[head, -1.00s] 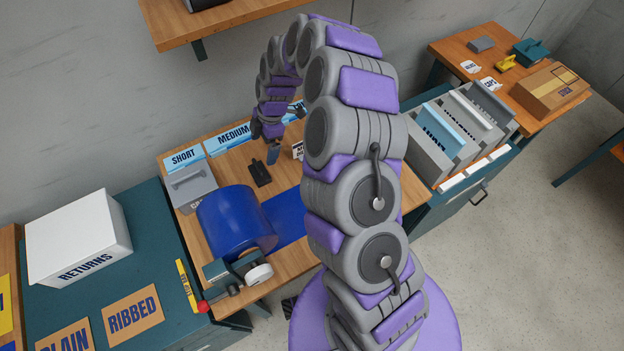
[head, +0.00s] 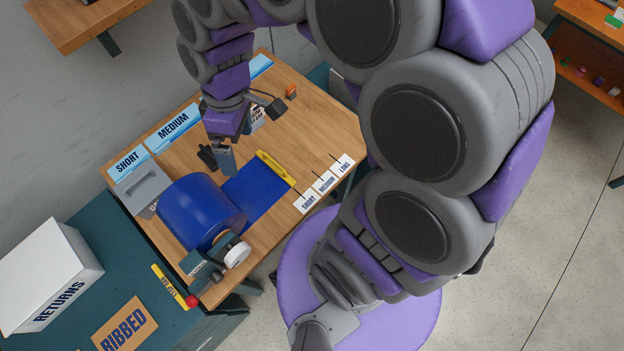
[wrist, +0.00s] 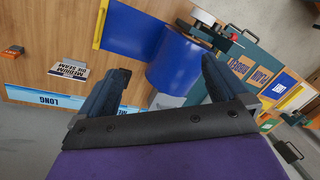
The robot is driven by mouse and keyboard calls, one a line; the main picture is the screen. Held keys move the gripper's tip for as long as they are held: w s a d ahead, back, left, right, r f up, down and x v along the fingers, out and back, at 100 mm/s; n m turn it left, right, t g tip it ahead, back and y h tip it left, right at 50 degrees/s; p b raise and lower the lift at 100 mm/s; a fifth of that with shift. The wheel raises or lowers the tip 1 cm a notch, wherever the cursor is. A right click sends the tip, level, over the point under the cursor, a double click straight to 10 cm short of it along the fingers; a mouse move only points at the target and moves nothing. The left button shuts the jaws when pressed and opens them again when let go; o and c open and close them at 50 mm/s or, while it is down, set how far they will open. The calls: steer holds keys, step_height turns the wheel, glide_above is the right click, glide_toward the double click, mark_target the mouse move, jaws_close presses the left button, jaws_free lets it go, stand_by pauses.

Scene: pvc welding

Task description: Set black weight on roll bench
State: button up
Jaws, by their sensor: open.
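I cannot make out the weight in the wrist view.
The blue roll (head: 200,208) feeds a blue sheet (head: 245,198) with a yellow bar (head: 275,168) along its edge. A grey bin (head: 140,186) stands at the left. A small orange block (head: 291,91) lies at the back right.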

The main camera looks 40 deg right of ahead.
steer(key=s+d+r+m, duration=0.1)
steer(key=s+d+m, duration=0.2)
steer(key=s, duration=0.5)
steer(key=s+d+r+m+h, duration=0.1)
steer(key=s+d+m, duration=0.2)
steer(key=s+m, duration=0.3)
steer(key=shift+s+h, duration=0.3)
steer(key=shift+s, duration=0.75)
steer(key=shift+c, duration=0.5)
